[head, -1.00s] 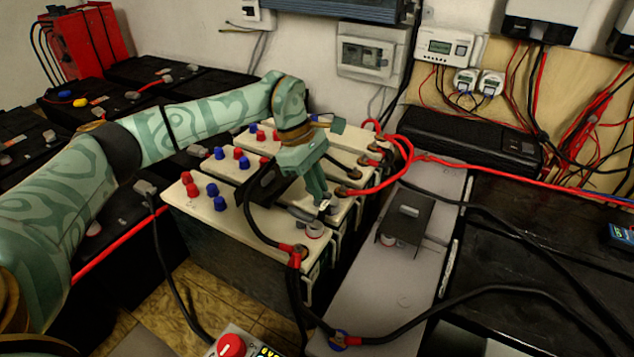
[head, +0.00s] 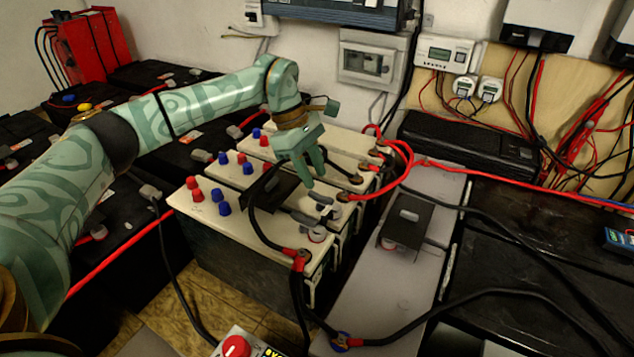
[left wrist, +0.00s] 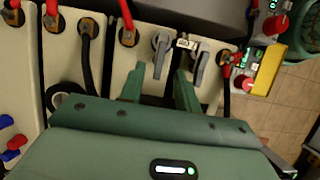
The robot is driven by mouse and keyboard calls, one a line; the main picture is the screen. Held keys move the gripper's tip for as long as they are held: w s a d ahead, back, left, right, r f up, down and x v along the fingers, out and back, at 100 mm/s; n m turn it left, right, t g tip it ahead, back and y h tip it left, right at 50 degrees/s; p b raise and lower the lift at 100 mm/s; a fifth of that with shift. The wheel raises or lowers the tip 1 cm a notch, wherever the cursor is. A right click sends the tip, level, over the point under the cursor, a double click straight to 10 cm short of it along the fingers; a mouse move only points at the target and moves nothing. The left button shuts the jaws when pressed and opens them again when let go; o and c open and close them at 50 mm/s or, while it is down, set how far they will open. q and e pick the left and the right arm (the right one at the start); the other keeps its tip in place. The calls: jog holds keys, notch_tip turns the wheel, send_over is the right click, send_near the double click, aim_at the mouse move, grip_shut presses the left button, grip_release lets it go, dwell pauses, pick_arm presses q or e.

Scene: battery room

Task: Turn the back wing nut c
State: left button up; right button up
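Two grey wing nuts sit side by side on the cream battery tops, under my left gripper. The back wing nut (left wrist: 162,52) lies between and just beyond the fingers in the left wrist view, its lever pointing towards them. The front wing nut (left wrist: 199,66) is to its right, with a small white tag (left wrist: 187,44) between them. In the head view, grey wing-nut parts (head: 324,199) show just below the fingertips. My left gripper (head: 316,179) is open and empty above them; its spread fingers also show in the left wrist view (left wrist: 158,78). My right gripper is not in view.
A red cable (head: 402,160) arches right of the batteries. A black cable with a red lug (head: 298,257) is clamped at the front battery. A grey ledge (head: 375,290) carries a black bracket (head: 408,222). A red-knobbed device (head: 235,346) stands at the bottom.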

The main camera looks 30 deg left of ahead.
pick_arm(q)
jog(key=p+v, duration=0.3)
jog(key=v, duration=0.8)
jog(key=shift+r, duration=0.25)
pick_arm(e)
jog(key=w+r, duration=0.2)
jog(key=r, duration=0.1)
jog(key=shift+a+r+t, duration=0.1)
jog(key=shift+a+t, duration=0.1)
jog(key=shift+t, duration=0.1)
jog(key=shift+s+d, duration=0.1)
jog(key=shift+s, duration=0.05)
